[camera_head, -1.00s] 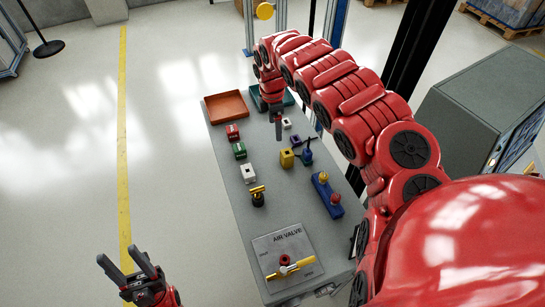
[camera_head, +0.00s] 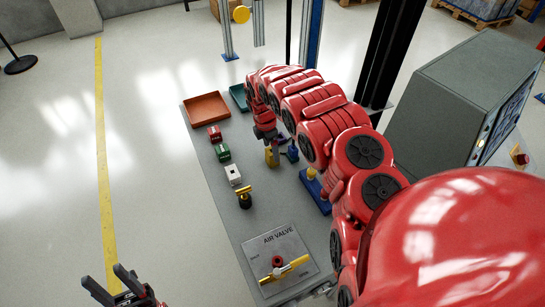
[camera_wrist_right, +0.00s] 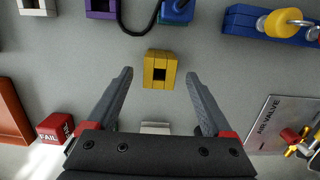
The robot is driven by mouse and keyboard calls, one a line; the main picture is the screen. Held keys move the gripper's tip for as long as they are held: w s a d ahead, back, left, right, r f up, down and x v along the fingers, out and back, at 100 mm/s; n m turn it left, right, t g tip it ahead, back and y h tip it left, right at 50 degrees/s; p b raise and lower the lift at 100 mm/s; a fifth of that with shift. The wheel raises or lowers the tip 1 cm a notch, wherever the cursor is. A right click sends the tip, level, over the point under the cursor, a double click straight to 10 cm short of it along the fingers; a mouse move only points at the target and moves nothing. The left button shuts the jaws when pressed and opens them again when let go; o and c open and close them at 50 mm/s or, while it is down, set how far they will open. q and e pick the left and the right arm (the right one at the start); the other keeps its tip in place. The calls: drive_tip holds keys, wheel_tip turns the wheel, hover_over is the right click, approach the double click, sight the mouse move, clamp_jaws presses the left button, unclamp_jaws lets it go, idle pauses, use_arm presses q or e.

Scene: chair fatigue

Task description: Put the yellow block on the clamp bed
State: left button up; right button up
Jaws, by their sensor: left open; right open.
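The yellow block (camera_head: 271,158), with a dark square opening, stands on the grey bench. It also shows in the right wrist view (camera_wrist_right: 160,70), just ahead of and between my right fingertips. My right gripper (camera_wrist_right: 158,82) is open and empty, pointing down over the bench. In the head view my right gripper (camera_head: 269,142) is close above the block, and its fingers are partly hidden. My left gripper (camera_head: 107,286) is open and empty at the bottom left, away from the bench. I cannot tell which part is the clamp bed.
The bench (camera_head: 222,207) holds red (camera_head: 214,133), green (camera_head: 222,152) and white (camera_head: 233,174) blocks, a black-and-gold fitting (camera_head: 245,196), a blue fixture (camera_head: 314,190), an air valve panel (camera_head: 265,250) and an orange tray (camera_head: 207,107). A blue block (camera_head: 292,153) stands right of the yellow one.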

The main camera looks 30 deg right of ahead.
drive_tip(key=shift+f+p, duration=0.45)
drive_tip(key=shift+f, duration=0.15)
drive_tip(key=f, duration=0.1)
drive_tip(key=f+p, duration=0.1)
drive_tip(key=f, duration=0.1)
drive_tip(key=shift+d, duration=0.35)
drive_tip(key=shift+d+f, duration=0.1)
drive_tip(key=shift+f, duration=0.4)
clamp_jaws()
